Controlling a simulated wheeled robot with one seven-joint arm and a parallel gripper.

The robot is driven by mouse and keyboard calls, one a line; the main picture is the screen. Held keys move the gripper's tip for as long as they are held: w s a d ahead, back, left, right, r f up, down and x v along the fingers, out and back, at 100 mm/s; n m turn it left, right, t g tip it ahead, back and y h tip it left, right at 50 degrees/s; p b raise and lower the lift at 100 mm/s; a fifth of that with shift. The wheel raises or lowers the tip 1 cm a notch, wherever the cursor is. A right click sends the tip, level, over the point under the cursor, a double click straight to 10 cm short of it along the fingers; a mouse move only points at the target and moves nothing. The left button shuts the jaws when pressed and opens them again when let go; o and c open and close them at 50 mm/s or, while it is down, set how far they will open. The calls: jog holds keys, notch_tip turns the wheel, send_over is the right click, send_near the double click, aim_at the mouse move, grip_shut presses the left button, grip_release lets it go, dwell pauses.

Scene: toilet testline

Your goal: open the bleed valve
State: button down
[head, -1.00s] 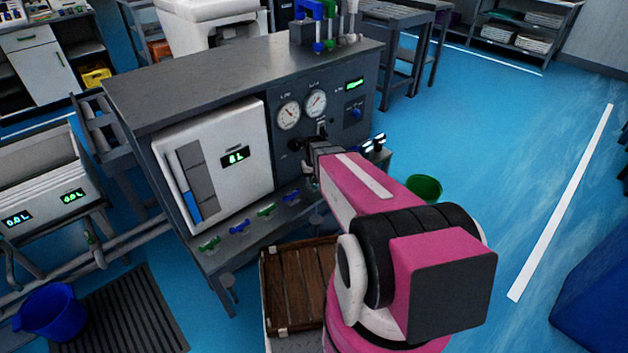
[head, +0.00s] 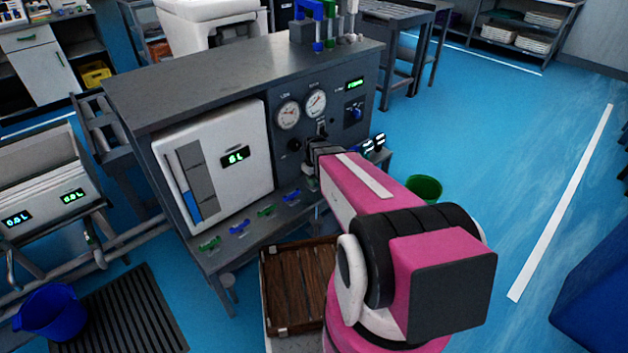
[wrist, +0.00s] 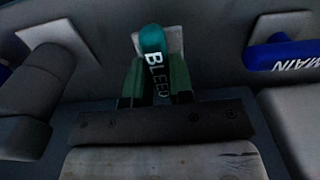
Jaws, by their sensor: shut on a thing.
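The bleed valve's green handle (wrist: 153,62) shows in the wrist view, with the white word BLEED along it. It stands upright in the picture, in front of a pale plate. My gripper (wrist: 156,85) has a finger on each side of the handle and is shut on it. The dark bar of my gripper crosses just below and hides the handle's lower end. In the head view my gripper (head: 311,166) is at the front of the grey test bench (head: 235,70), below the gauges. The bleed handle cannot be made out there.
A blue handle marked MAIN (wrist: 285,53) is close by on the right in the wrist view. Several green and blue levers (head: 265,210) line the bench's lower ledge. A wooden crate (head: 297,288) lies below; a green bucket (head: 424,187) stands right.

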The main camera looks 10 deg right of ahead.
jog(key=c, duration=1)
grip_release()
notch_tip(320, 180, up, 11)
jog(key=shift+f, duration=0.1)
jog(key=s+r+m, duration=0.1)
jog(key=s+m, duration=0.5)
jog(key=s, duration=0.8)
jog(key=shift+s+a+r, duration=0.15)
jog(key=shift+s+r, duration=0.05)
jog(key=shift+r, duration=0.2)
